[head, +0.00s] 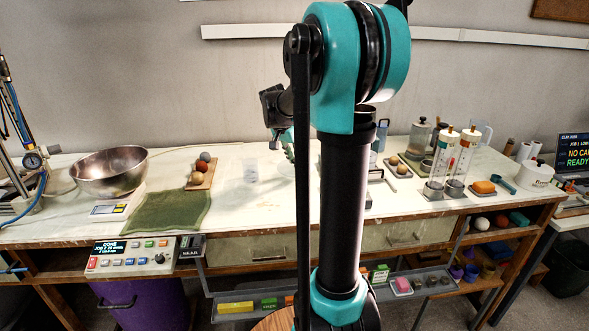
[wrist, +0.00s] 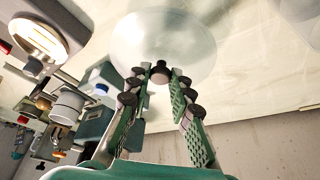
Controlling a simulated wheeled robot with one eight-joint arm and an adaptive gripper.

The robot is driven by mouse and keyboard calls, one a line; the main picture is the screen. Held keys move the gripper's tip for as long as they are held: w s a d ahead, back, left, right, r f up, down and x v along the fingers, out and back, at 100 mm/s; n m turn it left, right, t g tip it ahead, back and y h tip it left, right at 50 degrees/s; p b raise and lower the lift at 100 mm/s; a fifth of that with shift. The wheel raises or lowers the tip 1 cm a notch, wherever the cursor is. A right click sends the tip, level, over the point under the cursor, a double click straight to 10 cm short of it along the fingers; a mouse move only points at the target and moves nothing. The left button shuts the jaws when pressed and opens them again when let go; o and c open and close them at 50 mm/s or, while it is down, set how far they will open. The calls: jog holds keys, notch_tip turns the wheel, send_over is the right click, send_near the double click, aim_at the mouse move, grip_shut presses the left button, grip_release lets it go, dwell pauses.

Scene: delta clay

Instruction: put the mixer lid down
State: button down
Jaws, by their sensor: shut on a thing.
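The mixer lid (wrist: 165,35) is a round, pale translucent disc with a dark knob (wrist: 160,71) at its middle. My gripper (wrist: 159,79) is shut on this knob, and its green-padded fingers reach to either side of it in the wrist view. The lid spreads out beyond the fingertips, over the pale bench top. I cannot tell whether its rim touches the bench. In the head view my arm hides most of the gripper; a green finger (head: 288,148) shows left of it. The mixer cannot be made out for certain.
The white bench (head: 250,210) holds a steel bowl (head: 109,172) and a green mat (head: 165,218) at left. A board with several balls (head: 201,180) stands behind the mat. Tall clear cylinders (head: 440,165) stand at right. A teal device (wrist: 95,121) is beside the gripper.

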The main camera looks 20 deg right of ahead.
aim_at(295, 168)
jog(key=shift+f, duration=2)
jog(key=shift+f, duration=0.15)
jog(key=c, duration=1.4)
grip_release()
jog(key=shift+o, duration=0.2)
jog(key=v, duration=1.2)
